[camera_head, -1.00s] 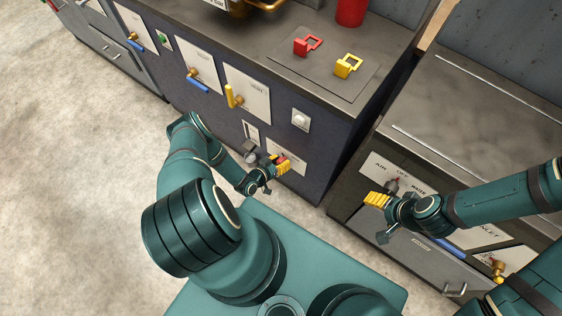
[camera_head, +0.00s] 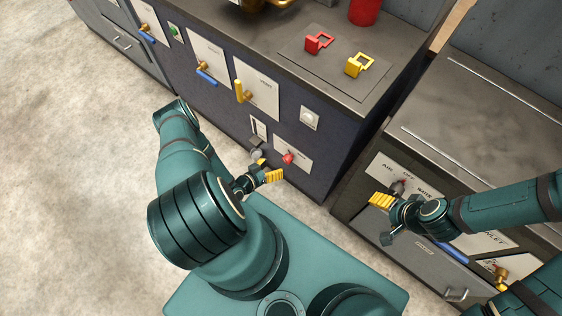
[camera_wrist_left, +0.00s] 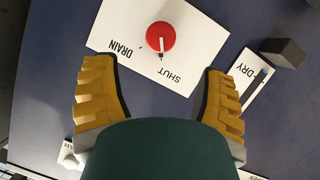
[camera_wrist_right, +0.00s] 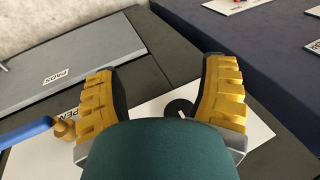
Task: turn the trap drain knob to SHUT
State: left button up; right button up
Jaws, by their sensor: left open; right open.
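The red drain knob (camera_head: 288,158) sits on a white plate (camera_head: 301,165) low on the dark blue cabinet front. In the left wrist view the knob (camera_wrist_left: 160,37) lies beyond and between the fingertips, apart from both. Its plate (camera_wrist_left: 193,58) reads DRAIN at the left and SHUT below. A short white mark shows on the knob; I cannot tell for certain which label it points to. My left gripper (camera_head: 267,170) is open and empty in front of the plate. My right gripper (camera_head: 384,215) is open and empty by the grey cabinet, near its dark knob (camera_head: 398,187).
A grey block (camera_head: 257,155) on the DRY slider plate juts out close to the left gripper. Red and yellow brackets (camera_head: 359,65) lie on the worktop.

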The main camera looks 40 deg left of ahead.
pick_arm(q)
jog(key=shift+v, duration=1.65)
jog(key=shift+w, duration=0.1)
jog(key=w+d+r+g, duration=0.6)
jog(key=w+d+r, duration=0.2)
jog(key=w+r, duration=0.15)
jog(key=s+d+r+g, duration=0.2)
jog(key=s+d+r, duration=0.2)
jog(key=d+r, duration=0.2)
jog(key=s+d+r+g, duration=0.3)
jog(key=d+r, duration=0.3)
jog(key=r, duration=0.3)
jog(key=shift+s+g+h, duration=0.3)
jog(key=shift+s, duration=0.45)
jog(key=c, duration=0.5)
pick_arm(e)
jog(key=c, duration=0.5)
pick_arm(q)
jog(key=shift+o, duration=0.2)
jog(key=shift+a, duration=0.1)
pick_arm(e)
jog(key=shift+o, duration=0.2)
jog(key=shift+a, duration=0.15)
